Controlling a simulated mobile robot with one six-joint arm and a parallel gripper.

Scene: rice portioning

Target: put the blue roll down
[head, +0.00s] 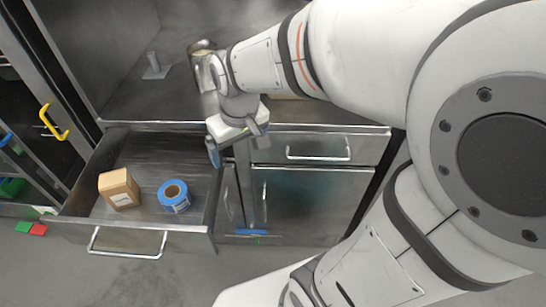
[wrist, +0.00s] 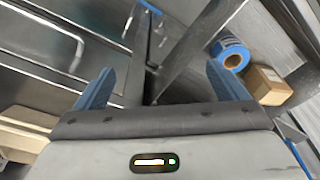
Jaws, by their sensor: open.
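The blue roll (head: 174,196) lies flat in the open drawer (head: 150,150), its brown core facing up. It also shows in the wrist view (wrist: 231,56), at the upper right beyond the right finger. My gripper (head: 238,150) is open and empty, to the right of the drawer and apart from the roll. In the wrist view its two blue fingers (wrist: 158,90) stand wide apart with nothing held between them.
A cardboard box (head: 119,188) sits left of the roll in the drawer and also shows in the wrist view (wrist: 268,84). A metal container (head: 203,62) stands on the counter. A closed drawer (head: 318,148) is at the right. The drawer's back half is clear.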

